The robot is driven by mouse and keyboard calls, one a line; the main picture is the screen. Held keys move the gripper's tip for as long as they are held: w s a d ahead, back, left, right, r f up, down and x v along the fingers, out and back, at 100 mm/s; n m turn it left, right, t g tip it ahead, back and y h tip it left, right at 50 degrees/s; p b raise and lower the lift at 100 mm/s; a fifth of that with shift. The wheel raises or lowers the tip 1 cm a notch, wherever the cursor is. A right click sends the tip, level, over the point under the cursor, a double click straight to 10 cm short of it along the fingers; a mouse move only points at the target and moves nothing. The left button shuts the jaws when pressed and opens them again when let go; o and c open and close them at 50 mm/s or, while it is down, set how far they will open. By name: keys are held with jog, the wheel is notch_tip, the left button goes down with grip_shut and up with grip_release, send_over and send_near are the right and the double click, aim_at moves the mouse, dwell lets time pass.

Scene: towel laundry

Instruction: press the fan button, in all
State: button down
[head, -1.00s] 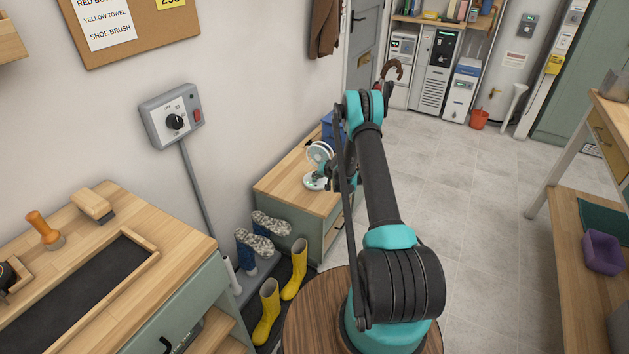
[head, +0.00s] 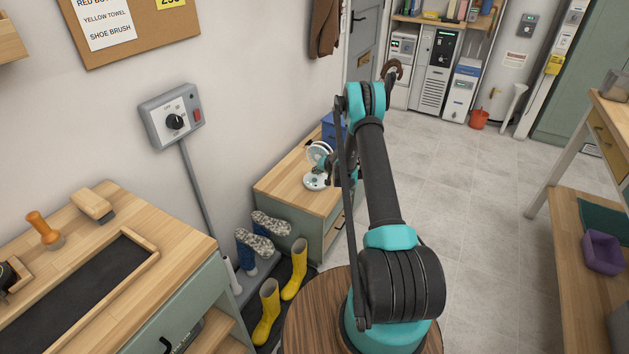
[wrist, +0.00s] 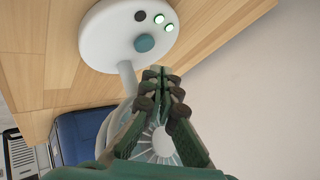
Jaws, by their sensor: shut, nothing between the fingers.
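The small white fan (head: 319,153) stands on the wooden top of a low cabinet against the wall. In the wrist view its round white base (wrist: 105,38) carries a teal button (wrist: 145,43) and a row of small round lights. One light (wrist: 140,16) is dark and two (wrist: 159,18) glow pale green. My gripper (wrist: 162,73) is shut and empty, its fingertips just beside the base near the button, apart from it in the picture. The fan's cage (wrist: 163,145) shows behind my fingers and is partly hidden by them. In the head view my arm hides most of my gripper.
The low cabinet (head: 283,187) also holds a blue box (head: 329,127) behind the fan. A wall box with a dial (head: 174,121) hangs at left.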

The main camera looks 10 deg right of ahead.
jog(key=shift+r, duration=1.85)
jog(key=shift+r, duration=0.1)
notch_tip(320, 180, up, 8)
send_over(316, 180)
jog(key=s, duration=0.4)
jog(key=s+r+n+g+h, duration=0.2)
jog(key=s+r, duration=1.4)
jog(key=s, duration=0.4)
jog(key=s+d+n+g+h, duration=0.1)
jog(key=s+d+h, duration=0.1)
jog(key=s, duration=2.9)
jog(key=shift+d+g+h, duration=0.3)
jog(key=shift+d+g, duration=0.1)
jog(key=shift+d, duration=0.35)
jog(key=shift+w+r, duration=0.1)
